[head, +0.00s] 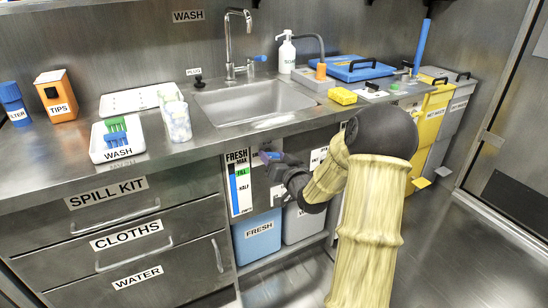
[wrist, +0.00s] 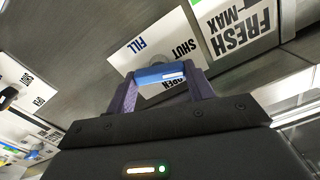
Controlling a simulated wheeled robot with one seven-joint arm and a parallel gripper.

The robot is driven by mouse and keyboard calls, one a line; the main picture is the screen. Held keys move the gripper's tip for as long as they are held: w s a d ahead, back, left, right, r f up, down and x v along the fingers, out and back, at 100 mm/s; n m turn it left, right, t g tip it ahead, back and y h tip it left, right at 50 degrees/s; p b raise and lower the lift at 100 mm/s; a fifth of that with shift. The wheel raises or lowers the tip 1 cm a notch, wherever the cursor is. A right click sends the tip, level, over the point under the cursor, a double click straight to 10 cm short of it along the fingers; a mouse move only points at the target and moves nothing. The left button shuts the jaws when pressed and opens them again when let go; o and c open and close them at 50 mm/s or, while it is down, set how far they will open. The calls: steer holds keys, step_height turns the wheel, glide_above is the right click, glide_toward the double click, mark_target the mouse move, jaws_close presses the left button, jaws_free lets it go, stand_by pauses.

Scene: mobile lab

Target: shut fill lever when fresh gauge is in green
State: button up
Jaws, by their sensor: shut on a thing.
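The blue fill lever (wrist: 160,74) is between the two purple fingers of my gripper (wrist: 162,82) in the wrist view, and my gripper is shut on it. Its plate (wrist: 130,50) reads FILL, SHUT and OPEN; the lever lies close beside OPEN, partly covering that end. In the head view my gripper (head: 270,157) is at the cabinet front, just right of the fresh gauge (head: 238,200). The gauge has a blue column, a green band near its top and a HALF mark. The blue top looks close to the green band; whether it is inside is too small to tell.
A blue FRESH tank (head: 257,238) and a grey tank (head: 303,222) stand on the shelf below. The sink (head: 250,103) and counter are above my gripper. Drawers (head: 125,240) are to the left; yellow and grey bins (head: 428,110) are at the right. Open floor lies at right.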

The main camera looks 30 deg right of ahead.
steer(key=n+b, duration=0.1)
steer(key=n, duration=0.1)
steer(key=shift+a+f+n+b, duration=0.1)
steer(key=shift+n+b, duration=0.2)
steer(key=shift+n, duration=0.8)
steer(key=o, duration=1)
steer(key=shift+s, duration=0.1)
steer(key=s+b, duration=0.2)
steer(key=s, duration=0.3)
steer(key=s+b, duration=0.2)
steer(key=s, duration=0.4)
steer(key=s+b, duration=0.2)
steer(key=s, duration=0.4)
steer(key=shift+s+d+b, duration=0.15)
steer(key=shift+d+b, duration=0.2)
steer(key=shift+b, duration=0.05)
